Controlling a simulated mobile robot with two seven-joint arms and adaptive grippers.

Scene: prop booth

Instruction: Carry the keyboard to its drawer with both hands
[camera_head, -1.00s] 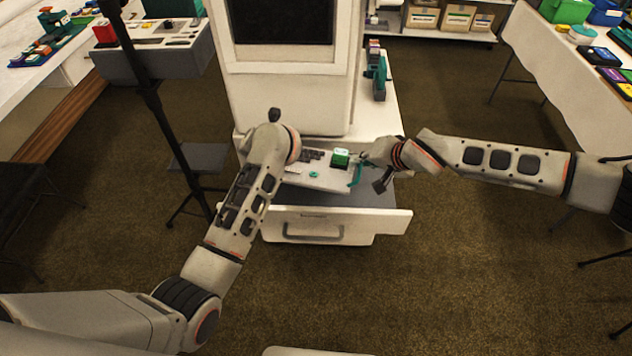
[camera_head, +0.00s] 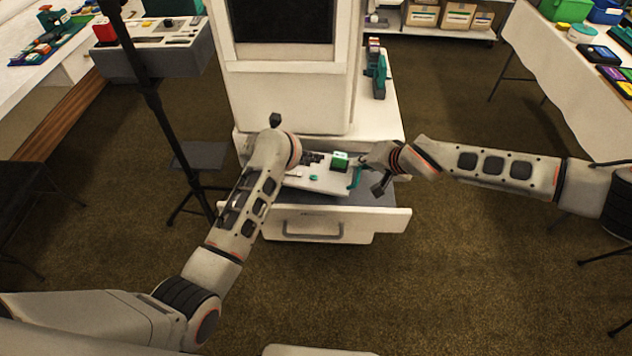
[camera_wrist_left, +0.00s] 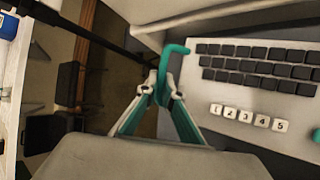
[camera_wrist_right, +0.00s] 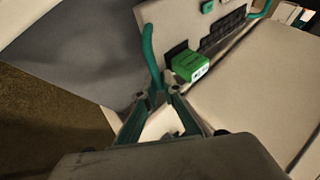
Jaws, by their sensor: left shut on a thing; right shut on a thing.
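A pale keyboard (camera_head: 322,183) with dark keys and teal end handles shows in the head view, over the rear of the open drawer (camera_head: 385,217); I cannot tell whether it touches the drawer. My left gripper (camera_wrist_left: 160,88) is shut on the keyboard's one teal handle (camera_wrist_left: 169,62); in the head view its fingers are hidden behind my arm. My right gripper (camera_head: 361,166) is shut on the other teal handle (camera_wrist_right: 149,60). A green block (camera_head: 340,160) sits on the keyboard near the right handle. Number keys (camera_wrist_left: 248,117) show in the left wrist view.
A white cabinet with a dark screen (camera_head: 285,20) stands right behind the keyboard. A teal tool (camera_head: 378,75) is on its right ledge. A black stand pole (camera_head: 150,95) rises at left. Tables with items stand at both sides; the carpet in front is clear.

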